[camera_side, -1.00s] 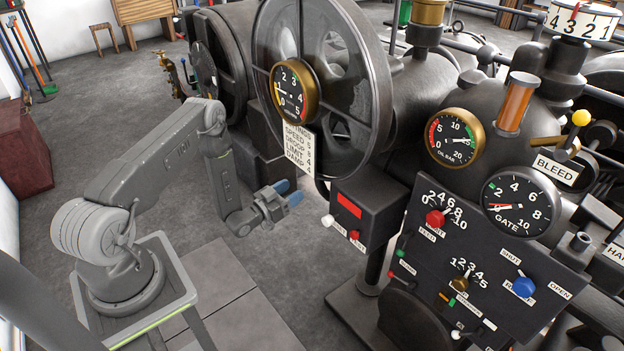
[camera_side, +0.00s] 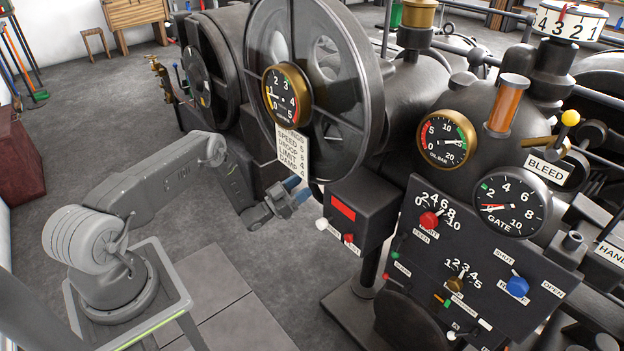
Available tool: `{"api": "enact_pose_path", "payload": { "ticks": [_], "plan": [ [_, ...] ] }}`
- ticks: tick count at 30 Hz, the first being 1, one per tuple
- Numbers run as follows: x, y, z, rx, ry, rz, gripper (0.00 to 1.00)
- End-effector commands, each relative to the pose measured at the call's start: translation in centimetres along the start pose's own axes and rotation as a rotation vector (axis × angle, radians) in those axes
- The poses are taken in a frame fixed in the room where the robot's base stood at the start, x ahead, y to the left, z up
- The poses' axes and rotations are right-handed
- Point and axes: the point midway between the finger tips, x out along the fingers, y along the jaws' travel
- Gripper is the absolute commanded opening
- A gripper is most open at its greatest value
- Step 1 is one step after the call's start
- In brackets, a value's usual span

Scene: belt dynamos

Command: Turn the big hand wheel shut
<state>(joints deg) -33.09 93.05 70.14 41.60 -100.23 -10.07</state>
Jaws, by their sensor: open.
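A large dark spoked wheel (camera_side: 372,95) stands upright on the machine at the centre. A sign reading "HAND", cut off by the frame, is at the right edge (camera_side: 610,254); I cannot tell which wheel it belongs to, and no wheel clearly shows beside it. The GATE gauge (camera_side: 510,204) has its red needle near 0. My gripper (camera_side: 299,190), with blue fingertips, is open and empty. It is in front of the machine, below the big spoked wheel and left of the box with the red window. I see no contact with anything.
The box with the red window (camera_side: 346,209) and its knobs are close right of my gripper. The switch panel (camera_side: 460,270), with a blue knob (camera_side: 517,287) between SHUT and OPEN, is further right. A settings card (camera_side: 293,152) hangs above my gripper.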

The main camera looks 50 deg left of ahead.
Motion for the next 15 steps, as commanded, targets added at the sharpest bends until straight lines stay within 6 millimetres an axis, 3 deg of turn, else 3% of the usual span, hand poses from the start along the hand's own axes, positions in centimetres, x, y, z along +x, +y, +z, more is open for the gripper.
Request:
{"api": "enact_pose_path", "payload": {
  "ticks": [6, 15],
  "plan": [
    [3.4, 0.0, 0.0, 0.001, 0.001, 0.001, 0.59],
    [4.7, 0.0, 0.0, 0.0, -0.001, -0.002, 0.59]
  ]
}}
